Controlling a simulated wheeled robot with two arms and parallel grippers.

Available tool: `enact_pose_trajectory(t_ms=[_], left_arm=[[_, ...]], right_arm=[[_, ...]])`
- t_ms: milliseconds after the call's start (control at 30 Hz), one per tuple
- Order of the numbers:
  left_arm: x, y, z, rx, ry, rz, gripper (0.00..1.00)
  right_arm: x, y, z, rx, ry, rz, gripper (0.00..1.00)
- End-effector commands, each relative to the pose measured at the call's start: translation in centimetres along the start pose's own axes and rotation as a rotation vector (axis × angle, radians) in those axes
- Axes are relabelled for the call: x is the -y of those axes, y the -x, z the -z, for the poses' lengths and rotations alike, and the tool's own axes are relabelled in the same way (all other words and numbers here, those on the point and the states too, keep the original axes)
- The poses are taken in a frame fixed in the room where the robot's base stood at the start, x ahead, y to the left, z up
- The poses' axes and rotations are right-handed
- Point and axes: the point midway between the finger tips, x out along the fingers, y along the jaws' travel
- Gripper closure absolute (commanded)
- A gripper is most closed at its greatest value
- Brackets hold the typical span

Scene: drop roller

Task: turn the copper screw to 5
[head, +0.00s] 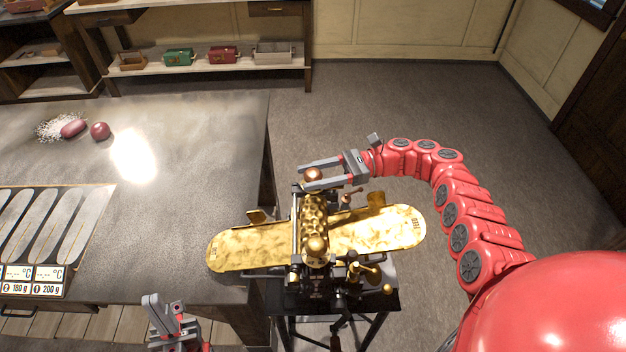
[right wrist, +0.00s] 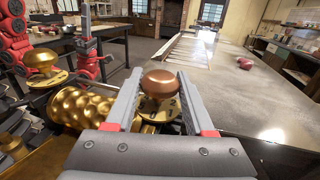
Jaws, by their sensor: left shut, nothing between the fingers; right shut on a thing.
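The copper screw (right wrist: 160,82) has a round copper knob above a brass dial plate (right wrist: 158,110). Some digits show on the dial, but I cannot read the setting surely. In the head view the copper screw (head: 313,174) is at the far end of the drop roller (head: 313,212). My right gripper (head: 308,174) is shut on the knob, one finger on each side. It also shows in the right wrist view (right wrist: 160,80). My left gripper (head: 152,298) is shut and empty, low in the head view, away from the roller.
Brass trays (head: 378,228) extend from both sides of the roller. A second brass knob (right wrist: 42,58) stands at its near end. The grey worktop (head: 190,180) on the left holds a red ball (head: 100,131) and a dark pink lump (head: 73,128). Open floor lies behind the roller.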

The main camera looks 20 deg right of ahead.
Motion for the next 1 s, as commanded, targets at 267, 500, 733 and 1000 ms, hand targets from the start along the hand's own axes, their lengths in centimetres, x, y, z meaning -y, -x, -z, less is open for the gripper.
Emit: enact_pose_trajectory(t_ms=[267, 500, 733, 1000], left_arm=[[-0.1, 2.4, -0.4, 0.000, 0.000, 0.000, 1.00], [-0.2, 3.7, -0.6, 0.000, 0.000, 0.000, 1.00], [-0.2, 4.3, -0.7, 0.000, 0.000, 0.000, 1.00], [-0.2, 4.6, -0.8, 0.000, 0.000, 0.000, 1.00]], right_arm=[[0.0, -0.1, 0.5, -0.008, -0.003, -0.066, 1.00], [0.0, -0.2, 0.2, -0.001, 0.001, -0.106, 1.00], [0.0, -0.1, 0.2, -0.001, 0.000, -0.125, 1.00], [0.0, -0.1, 0.1, -0.001, 0.001, -0.137, 1.00]])
